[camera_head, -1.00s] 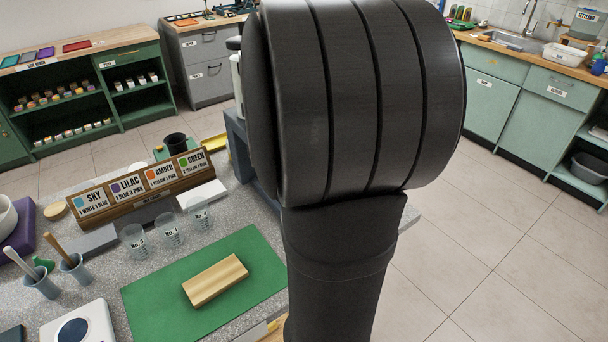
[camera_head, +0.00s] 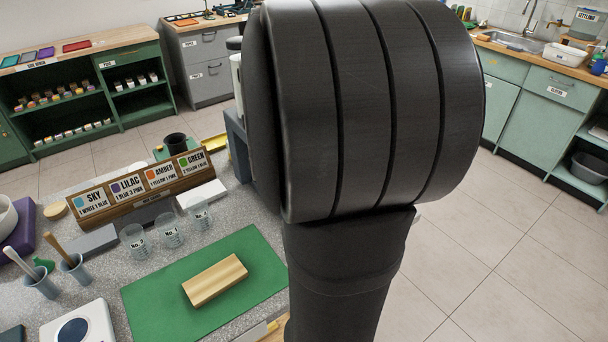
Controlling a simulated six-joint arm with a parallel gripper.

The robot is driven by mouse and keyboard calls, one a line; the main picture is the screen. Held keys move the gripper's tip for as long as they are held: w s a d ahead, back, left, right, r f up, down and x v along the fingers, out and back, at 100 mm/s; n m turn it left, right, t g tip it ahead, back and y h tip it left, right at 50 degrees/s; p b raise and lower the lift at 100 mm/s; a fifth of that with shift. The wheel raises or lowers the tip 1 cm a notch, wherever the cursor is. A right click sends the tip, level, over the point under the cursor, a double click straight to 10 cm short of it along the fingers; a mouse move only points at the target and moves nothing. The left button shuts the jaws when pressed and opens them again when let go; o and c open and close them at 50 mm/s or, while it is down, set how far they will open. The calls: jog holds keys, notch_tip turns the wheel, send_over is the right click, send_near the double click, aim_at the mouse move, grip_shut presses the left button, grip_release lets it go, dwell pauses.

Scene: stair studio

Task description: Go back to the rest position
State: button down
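My gripper is not in view. Only a large dark link of my arm shows, rising through the middle and right of the head view. It hides part of the grey worktop (camera_head: 100,262) and the room behind it.
A green mat (camera_head: 150,301) with a wooden block (camera_head: 215,280) lies on the worktop, left of my arm. Behind it stand several numbered clear cups (camera_head: 168,232) and a colour-card rack (camera_head: 139,193). A white device (camera_head: 78,327) and holders with tools (camera_head: 41,283) are at left. Open floor (camera_head: 500,250) lies right.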

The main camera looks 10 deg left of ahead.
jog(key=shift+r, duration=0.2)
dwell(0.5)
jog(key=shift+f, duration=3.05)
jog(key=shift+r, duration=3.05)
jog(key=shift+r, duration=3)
